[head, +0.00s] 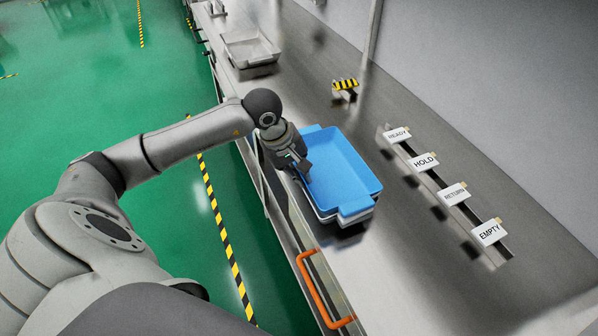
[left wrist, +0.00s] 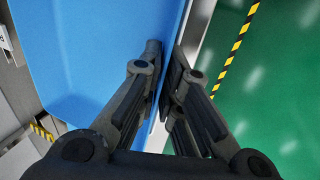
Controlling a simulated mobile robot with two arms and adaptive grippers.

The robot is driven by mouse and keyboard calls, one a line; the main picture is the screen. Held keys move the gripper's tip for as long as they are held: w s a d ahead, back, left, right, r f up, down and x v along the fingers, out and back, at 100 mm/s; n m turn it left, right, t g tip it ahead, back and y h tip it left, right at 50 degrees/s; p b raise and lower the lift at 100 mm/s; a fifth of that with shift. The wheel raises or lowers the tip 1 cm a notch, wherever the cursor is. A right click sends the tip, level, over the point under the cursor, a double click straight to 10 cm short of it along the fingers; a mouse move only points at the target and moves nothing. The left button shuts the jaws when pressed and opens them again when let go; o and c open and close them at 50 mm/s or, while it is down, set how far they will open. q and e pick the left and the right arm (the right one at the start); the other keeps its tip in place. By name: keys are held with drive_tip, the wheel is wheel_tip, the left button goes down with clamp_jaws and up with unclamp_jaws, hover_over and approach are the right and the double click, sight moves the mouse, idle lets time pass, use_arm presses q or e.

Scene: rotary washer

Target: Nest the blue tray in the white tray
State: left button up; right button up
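The blue tray (head: 338,172) sits on the bench, in or on the white tray (head: 351,219), whose pale rim shows below it at the near and left sides. How deep it sits is hidden. My left gripper (head: 303,172) is at the blue tray's left long edge. In the left wrist view, the fingers (left wrist: 166,75) are close together, one on each side of the blue tray's rim (left wrist: 176,22), and appear shut on it. The fingertip contact is partly hidden. My right gripper is in neither view.
Another pale tray (head: 250,47) stands at the bench's far end. A yellow-and-black striped block (head: 345,85) and a row of label signs (head: 454,194) stand on the right. An orange handle (head: 318,290) sticks out at the front edge.

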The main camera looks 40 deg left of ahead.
use_arm(q)
drive_tip(key=shift+o, duration=1.1)
drive_tip(key=shift+s+f, duration=0.2)
drive_tip(key=shift+f, duration=0.15)
drive_tip(key=shift+o, duration=0.3)
drive_tip(key=shift+w+f, duration=0.1)
drive_tip(key=v, duration=1.2)
